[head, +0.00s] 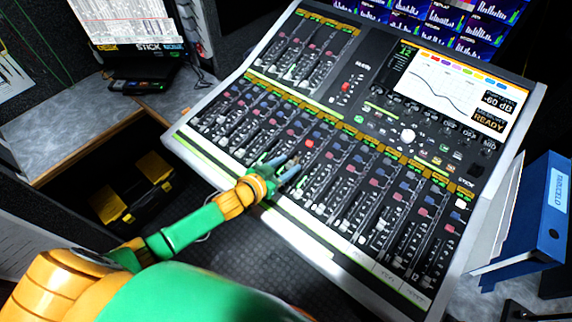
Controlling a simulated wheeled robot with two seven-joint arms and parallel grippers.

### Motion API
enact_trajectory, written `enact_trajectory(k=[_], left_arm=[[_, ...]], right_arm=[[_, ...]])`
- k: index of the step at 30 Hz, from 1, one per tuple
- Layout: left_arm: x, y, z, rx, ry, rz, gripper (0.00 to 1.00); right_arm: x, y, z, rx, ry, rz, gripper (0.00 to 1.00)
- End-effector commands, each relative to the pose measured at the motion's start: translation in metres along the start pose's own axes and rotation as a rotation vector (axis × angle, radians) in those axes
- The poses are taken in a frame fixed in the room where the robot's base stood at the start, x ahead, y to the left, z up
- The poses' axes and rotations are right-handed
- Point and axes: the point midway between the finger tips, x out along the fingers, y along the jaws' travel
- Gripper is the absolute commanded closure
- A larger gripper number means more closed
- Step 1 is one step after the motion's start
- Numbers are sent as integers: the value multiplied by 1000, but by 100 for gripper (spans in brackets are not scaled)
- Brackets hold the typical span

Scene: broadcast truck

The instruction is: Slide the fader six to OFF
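The mixing console (345,263) fills the middle and right of the view, tilted, with a long lower row of faders and a shorter upper bank. My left gripper (292,163) is over the middle of the lower row. Its two blue-grey fingers look a little apart, with their tips close to the console surface. The fader strip under the fingers is partly hidden, and I cannot read its number or see whether a knob is between them. A red lit button (310,143) is just beyond the fingertips. My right gripper is not in view.
The console screen (455,92) shows a curve, with "-60 dB" and "READY" readouts beside it. A blue binder (535,220) stands at the right. A laptop (128,30) is on the desk at upper left. A black and yellow case (133,190) sits below the desk.

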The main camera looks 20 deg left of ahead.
Motion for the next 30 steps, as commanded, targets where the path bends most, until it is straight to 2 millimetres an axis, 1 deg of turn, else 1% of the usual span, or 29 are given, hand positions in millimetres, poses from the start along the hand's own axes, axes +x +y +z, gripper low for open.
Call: enact_trajectory(k=[1,2,3,5,30], left_arm=[[0,0,0,0,0,0,66],[0,0,0,0,0,0,74],[0,0,0,0,0,0,85],[0,0,0,0,0,0,100],[0,0,0,0,-1,0,100]], right_arm=[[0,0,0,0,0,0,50],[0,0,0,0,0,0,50],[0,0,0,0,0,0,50],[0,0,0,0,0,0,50],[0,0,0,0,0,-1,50]])
